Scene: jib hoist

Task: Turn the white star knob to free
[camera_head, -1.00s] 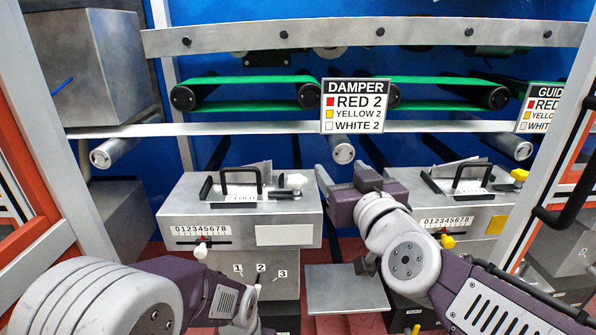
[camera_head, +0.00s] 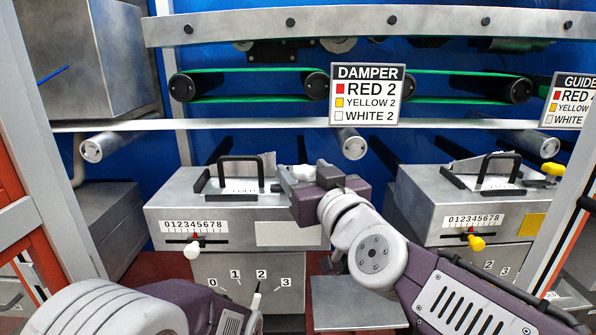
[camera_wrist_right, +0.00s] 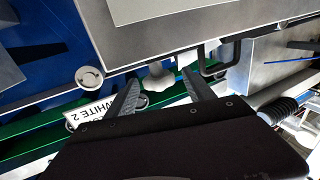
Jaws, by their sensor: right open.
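The white star knob (camera_head: 302,172) stands at the right end of the top of the left grey metal box (camera_head: 165,215), partly hidden by my right gripper in the head view. My right gripper (camera_head: 294,187) is at the knob from the right. In the right wrist view the knob (camera_wrist_right: 158,76) shows just beyond and between the two spread fingertips (camera_wrist_right: 158,88), with no clear contact. The right gripper is open and holds nothing. My left arm (camera_head: 110,310) is at the lower left; its gripper is out of view.
A black handle (camera_head: 240,158) stands on the box left of the knob. A white slider knob (camera_head: 192,250) and a white-tipped lever (camera_head: 257,298) are on its front. A second box with a yellow knob (camera_head: 552,169) stands to the right. The DAMPER sign (camera_head: 367,95) hangs above.

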